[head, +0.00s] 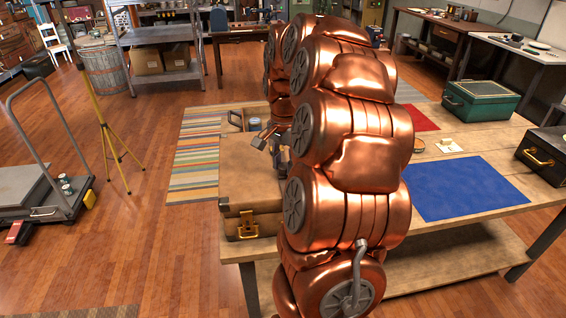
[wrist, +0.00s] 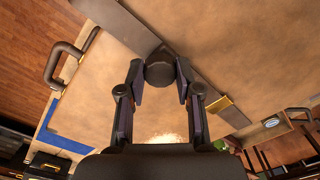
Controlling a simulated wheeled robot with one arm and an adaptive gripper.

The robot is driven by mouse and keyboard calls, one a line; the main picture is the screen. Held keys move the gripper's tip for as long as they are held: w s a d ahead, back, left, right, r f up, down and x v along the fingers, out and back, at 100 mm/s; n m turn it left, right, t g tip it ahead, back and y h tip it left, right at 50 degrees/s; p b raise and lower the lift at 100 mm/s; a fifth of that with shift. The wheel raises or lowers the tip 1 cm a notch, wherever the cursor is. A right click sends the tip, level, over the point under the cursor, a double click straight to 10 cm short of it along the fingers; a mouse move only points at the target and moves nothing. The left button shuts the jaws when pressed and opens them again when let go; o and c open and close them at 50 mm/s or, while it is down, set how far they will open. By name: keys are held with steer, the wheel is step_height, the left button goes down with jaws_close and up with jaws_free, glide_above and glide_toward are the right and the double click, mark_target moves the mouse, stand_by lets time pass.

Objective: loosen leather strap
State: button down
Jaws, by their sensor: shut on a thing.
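The leather strap (wrist: 199,85) is a dark grey-brown band running diagonally across a tan lid in the wrist view. A small brass piece (wrist: 222,103) sits at its lower right part. My gripper (wrist: 160,75) is shut on a dark, rounded knob (wrist: 160,72) that lies over the strap; I cannot tell whether it is joined to it. In the head view, a tan leather case (head: 250,172) with a brass latch (head: 247,226) stands on the table. My gripper (head: 268,140) is at its far right edge, partly hidden by my copper arm. The strap cannot be made out there.
A dark handle (wrist: 62,68) stands at the left in the wrist view. On the wooden table (head: 470,225) lie a blue mat (head: 468,187) and a red mat (head: 422,118). A green box (head: 481,101) and a black case (head: 543,150) stand at the right. A tripod (head: 105,125) stands left on open floor.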

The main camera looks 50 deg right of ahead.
steer(key=shift+s+a, duration=0.1)
steer(key=c, duration=0.8)
jaws_free()
steer(key=shift+o, duration=0.2)
step_height(320, 180, up, 12)
stand_by(0.8)
